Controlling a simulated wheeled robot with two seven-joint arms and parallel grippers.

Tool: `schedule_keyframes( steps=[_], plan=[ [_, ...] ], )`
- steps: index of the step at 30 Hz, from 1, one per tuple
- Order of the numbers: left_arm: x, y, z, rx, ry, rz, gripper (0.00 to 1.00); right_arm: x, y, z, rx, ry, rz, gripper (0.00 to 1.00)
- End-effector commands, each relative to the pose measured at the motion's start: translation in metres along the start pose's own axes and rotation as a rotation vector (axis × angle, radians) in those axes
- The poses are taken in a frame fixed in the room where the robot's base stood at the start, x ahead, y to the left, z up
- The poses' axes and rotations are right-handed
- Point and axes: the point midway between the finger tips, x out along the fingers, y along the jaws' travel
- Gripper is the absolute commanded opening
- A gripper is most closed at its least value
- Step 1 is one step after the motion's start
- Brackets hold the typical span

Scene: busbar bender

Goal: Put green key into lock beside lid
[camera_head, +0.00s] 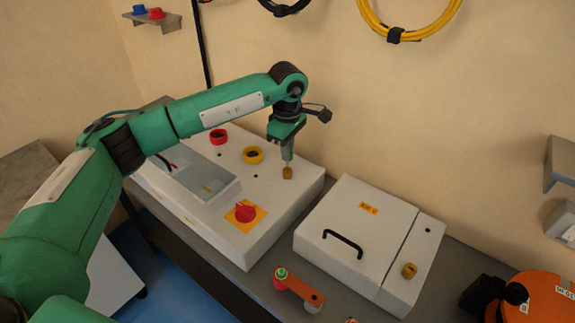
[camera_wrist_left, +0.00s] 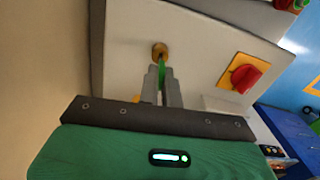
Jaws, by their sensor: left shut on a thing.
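My left gripper (camera_head: 288,158) is above the right part of the left white box, shut on the green key. In the left wrist view the green key (camera_wrist_left: 162,76) stands between the fingers (camera_wrist_left: 162,88), its far end at a brass lock (camera_wrist_left: 159,48) on the white panel. I cannot tell how deep it sits in that lock. The same brass lock (camera_head: 287,174) shows just below the fingertips in the head view. Another brass lock (camera_head: 409,270) is on the strip beside the handled lid (camera_head: 350,220) of the right box. My right gripper is not in view.
The left box (camera_head: 262,225) carries a red rotary switch (camera_head: 244,212), a yellow ring (camera_head: 253,155), a red ring (camera_head: 218,137) and a grey cover (camera_head: 200,172). An orange bar (camera_head: 303,288) lies in front on the bench. An orange machine (camera_head: 540,300) stands at right.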

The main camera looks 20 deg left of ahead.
Motion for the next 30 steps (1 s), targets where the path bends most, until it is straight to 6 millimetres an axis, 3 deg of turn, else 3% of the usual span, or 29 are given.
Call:
schedule_keyframes(
  steps=[11,24,30],
  plan=[
    [-0.004,0.0,0.0,0.0,0.0,0.001,0.0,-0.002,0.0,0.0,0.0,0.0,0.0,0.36],
    [-0.046,0.0,0.0,0.0,0.0,0.001,0.0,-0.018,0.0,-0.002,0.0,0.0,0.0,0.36],
    [-0.051,0.0,0.0,0.0,0.0,0.0,0.0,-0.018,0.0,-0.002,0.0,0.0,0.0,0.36]
  ],
)
